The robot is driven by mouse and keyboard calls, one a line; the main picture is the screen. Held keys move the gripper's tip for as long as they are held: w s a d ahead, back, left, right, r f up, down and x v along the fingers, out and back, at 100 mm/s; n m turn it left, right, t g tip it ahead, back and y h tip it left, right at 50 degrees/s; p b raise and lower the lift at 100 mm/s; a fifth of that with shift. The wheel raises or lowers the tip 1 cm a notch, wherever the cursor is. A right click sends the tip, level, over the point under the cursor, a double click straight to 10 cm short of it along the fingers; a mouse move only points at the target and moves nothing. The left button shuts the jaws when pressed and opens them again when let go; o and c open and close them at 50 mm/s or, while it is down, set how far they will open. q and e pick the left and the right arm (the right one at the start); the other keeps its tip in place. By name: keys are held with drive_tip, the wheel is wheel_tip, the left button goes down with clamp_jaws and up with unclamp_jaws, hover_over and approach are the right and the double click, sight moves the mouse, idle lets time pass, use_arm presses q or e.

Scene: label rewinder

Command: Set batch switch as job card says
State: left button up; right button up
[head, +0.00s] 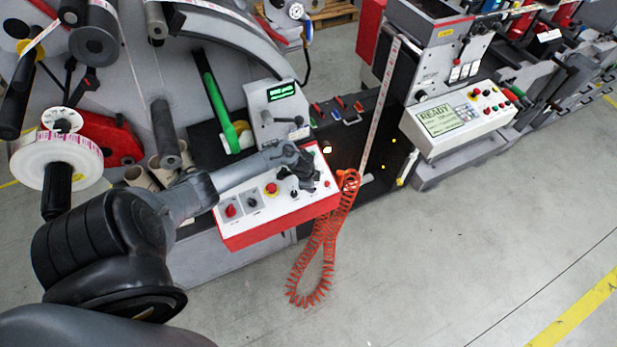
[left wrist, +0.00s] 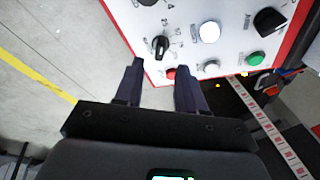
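A control box (head: 245,228) with a white top and red sides stands in the middle of the head view. The left wrist view shows its white panel (left wrist: 185,18) with a black rotary switch (left wrist: 160,47) ringed by small marks. I cannot read the labels or tell for certain which knob is the batch switch. My left gripper (left wrist: 160,66) is open and empty, its fingertips near this rotary switch, one to each side. In the head view my left gripper (head: 304,182) hangs over the panel's right part. No job card is readable. My right gripper is not in view.
The panel also has a red button (left wrist: 170,73), a white button (left wrist: 209,32), a green button (left wrist: 255,58) and another black knob (left wrist: 270,19). A coiled orange hose (head: 318,255) hangs at the box's right. A READY screen (head: 440,120) stands further right. Open floor lies in front.

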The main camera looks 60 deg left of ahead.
use_arm(q)
drive_tip(key=shift+p+v, duration=0.4)
drive_tip(key=shift+v, duration=2)
drive_tip(key=shift+s, duration=0.1)
